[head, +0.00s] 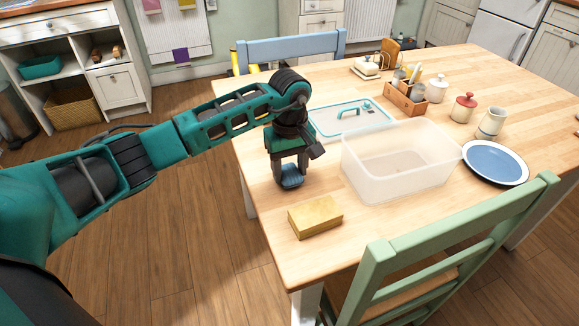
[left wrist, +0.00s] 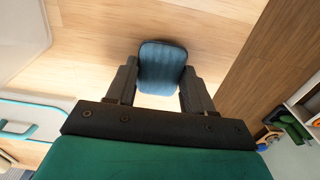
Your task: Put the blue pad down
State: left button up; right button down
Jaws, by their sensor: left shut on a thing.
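The blue pad (head: 291,179) is between the fingers of my left gripper (head: 289,168), over the near left part of the wooden table (head: 270,228). In the left wrist view the blue pad (left wrist: 162,68) sits between the two dark fingers (left wrist: 158,88), with its far end sticking out past them. The left gripper is shut on it and points down. The pad is low over the tabletop; I cannot tell whether it touches the wood. My right gripper is not in view.
A clear plastic box (head: 400,165) stands right of the gripper, its teal-rimmed lid (head: 349,118) behind. A yellow block (head: 315,217) lies in front. A blue plate (head: 494,163) is farther right. A green chair (head: 450,240) stands at the near edge, a blue chair (head: 290,45) behind.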

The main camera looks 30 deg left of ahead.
aim_at(289, 172)
pick_arm(q)
jog(key=shift+f, duration=0.15)
jog(key=o, duration=0.9)
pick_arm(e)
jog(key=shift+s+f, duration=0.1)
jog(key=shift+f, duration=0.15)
pick_arm(q)
jog(key=shift+o, duration=0.2)
jog(key=shift+r, duration=0.45)
notch_tip(289, 172, up, 12)
jog(key=p, duration=0.1)
jog(key=shift+f, duration=0.25)
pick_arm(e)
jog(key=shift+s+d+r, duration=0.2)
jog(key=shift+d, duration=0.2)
pick_arm(q)
jog(key=shift+s, duration=0.1)
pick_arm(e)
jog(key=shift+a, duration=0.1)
